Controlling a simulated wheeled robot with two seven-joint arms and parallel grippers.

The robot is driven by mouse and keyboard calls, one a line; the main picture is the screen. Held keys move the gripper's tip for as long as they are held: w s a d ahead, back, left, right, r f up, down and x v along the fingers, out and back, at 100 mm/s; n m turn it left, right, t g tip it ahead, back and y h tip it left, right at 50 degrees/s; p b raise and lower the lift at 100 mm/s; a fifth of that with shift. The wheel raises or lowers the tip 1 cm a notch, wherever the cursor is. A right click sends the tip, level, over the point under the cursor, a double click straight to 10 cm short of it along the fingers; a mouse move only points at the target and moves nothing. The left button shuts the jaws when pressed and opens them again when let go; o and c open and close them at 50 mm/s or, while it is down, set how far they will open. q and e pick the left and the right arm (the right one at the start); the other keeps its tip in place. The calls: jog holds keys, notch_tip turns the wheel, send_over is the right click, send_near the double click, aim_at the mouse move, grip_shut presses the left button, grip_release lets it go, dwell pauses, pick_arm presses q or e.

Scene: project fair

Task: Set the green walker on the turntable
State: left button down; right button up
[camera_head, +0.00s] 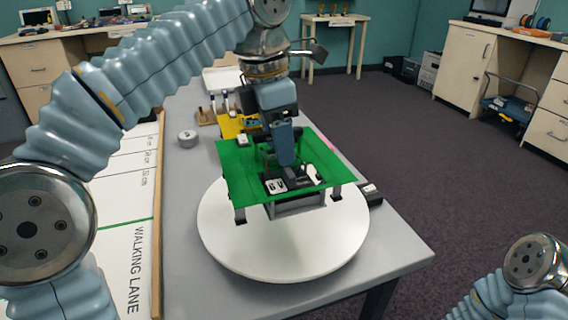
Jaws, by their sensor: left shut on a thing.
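The green walker (237,174) has a flat green top plate, short grey legs and dark parts in its middle. My left gripper (287,160) comes down from above, with its fingers at the middle of the walker, and is shut on it. The white round turntable (285,255) stands on the grey table, directly below the walker in the picture. The walker's feet overlap the far half of the disc; I cannot tell whether they touch it. My right gripper is out of view; only part of my right arm shows at the bottom right.
A white walking lane board (124,210) with a wooden edge lies left of the turntable. A small grey round thing (187,138) and a yellow thing (232,125) are behind. A dark box (371,195) is right of the disc. The table's right edge is close.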

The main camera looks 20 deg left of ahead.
pick_arm(q)
jog(key=shift+w+f, duration=0.55)
jog(key=shift+f, duration=0.1)
jog(key=f, duration=0.1)
jog(key=w+f, duration=0.1)
jog(key=f, duration=0.1)
jog(key=f+b, duration=0.1)
jog(key=shift+w+f, duration=0.15)
jog(key=shift+w, duration=0.15)
jog(key=shift+f, duration=0.3)
jog(key=shift+c, duration=2.3)
grip_release()
jog(key=shift+f, duration=0.15)
